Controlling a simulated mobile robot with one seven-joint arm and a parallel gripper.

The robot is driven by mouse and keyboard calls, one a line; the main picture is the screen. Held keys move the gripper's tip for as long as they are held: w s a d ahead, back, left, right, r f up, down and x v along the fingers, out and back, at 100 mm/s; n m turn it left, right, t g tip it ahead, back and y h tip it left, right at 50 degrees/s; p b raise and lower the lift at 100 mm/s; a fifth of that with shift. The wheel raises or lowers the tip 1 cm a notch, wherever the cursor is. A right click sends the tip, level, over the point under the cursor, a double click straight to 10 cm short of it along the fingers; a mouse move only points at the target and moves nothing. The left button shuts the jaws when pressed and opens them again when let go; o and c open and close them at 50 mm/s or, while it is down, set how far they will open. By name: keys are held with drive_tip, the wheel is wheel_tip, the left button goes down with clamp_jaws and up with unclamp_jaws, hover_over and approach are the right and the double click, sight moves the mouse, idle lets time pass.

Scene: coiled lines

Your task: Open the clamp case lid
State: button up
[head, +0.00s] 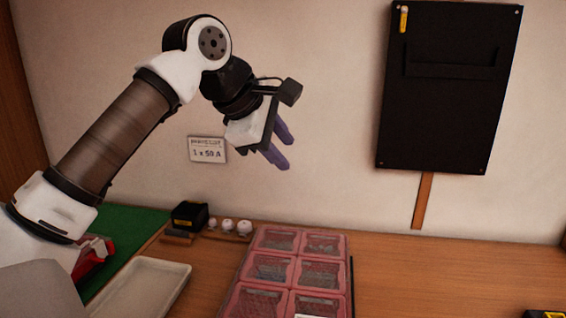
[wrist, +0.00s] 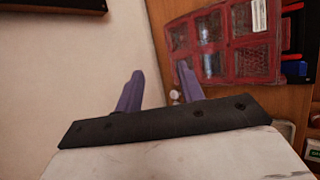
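The clamp case is most likely the flat box with a reddish, see-through lid divided into several windows (head: 292,259). It lies on the wooden worktop, and its lid looks shut. Its near end is cut off in the head view. In the wrist view the case (wrist: 234,42) shows at the upper right, beyond the fingers. My gripper (head: 280,148) is raised in front of the wall, above the far end of the case and well clear of it. Its two purple fingers stand apart with nothing between them, also in the wrist view (wrist: 160,92).
A black box (head: 189,215) and small white knobs (head: 228,225) stand at the back. A black board (head: 448,110) hangs on the wall. The worktop (head: 440,275) right of the case is mostly clear.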

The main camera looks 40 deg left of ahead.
drive_tip(key=shift+w+f, duration=0.35)
drive_tip(key=shift+f, duration=0.05)
clamp_jaws()
idle(1.2)
unclamp_jaws()
